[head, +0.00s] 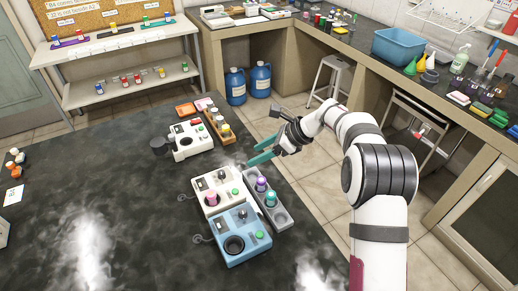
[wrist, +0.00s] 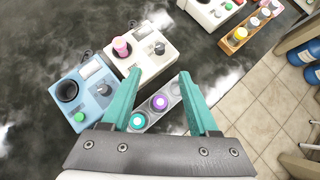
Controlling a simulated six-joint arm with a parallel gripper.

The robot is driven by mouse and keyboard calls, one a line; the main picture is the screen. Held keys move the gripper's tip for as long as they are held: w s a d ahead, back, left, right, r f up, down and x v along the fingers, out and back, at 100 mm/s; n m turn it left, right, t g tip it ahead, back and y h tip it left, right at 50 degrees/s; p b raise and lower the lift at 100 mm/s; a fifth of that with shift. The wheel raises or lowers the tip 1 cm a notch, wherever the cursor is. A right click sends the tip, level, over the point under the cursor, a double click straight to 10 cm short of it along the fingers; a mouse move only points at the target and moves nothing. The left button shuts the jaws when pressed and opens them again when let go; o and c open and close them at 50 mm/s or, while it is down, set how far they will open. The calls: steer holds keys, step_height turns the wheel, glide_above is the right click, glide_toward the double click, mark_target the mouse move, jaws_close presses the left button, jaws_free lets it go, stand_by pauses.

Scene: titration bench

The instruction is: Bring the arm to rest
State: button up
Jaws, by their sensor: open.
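My gripper (head: 262,151) has two teal fingers and hangs above the right edge of the dark bench. The fingers are spread apart with nothing between their tips, and they also show in the wrist view (wrist: 160,74). The arm reaches in from the right of the head view. Below the gripper is a grey rack (head: 281,217) holding a purple-capped vial (head: 261,184) and a teal-capped vial (head: 271,198). In the wrist view the purple cap (wrist: 159,102) and teal cap (wrist: 138,121) appear between the fingers, lower down and apart from them.
A white device (head: 212,180) with a pink-topped vial and a blue device (head: 250,249) stand left of the rack. Another white device (head: 193,147) and a wooden rack (head: 213,126) of vials stand farther back. The left of the dark bench (head: 90,190) is mostly clear.

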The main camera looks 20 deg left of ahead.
steer(key=s+d+r+n+h, duration=0.3)
steer(key=s+d+r+n, duration=0.2)
steer(key=s+d+r, duration=0.55)
steer(key=s+d+f+n+h, duration=0.1)
steer(key=s+d, duration=0.3)
steer(key=s, duration=0.4)
steer(key=s+d+f+n+h, duration=0.1)
steer(key=s+d+f+n, duration=0.1)
steer(key=s, duration=0.7)
steer(key=s+d+f+n+h, duration=0.1)
steer(key=s+d+n, duration=0.3)
steer(key=s, duration=0.5)
steer(key=d+h, duration=0.1)
steer(key=d, duration=0.1)
steer(key=shift+d+f, duration=0.3)
steer(key=shift+f, duration=0.05)
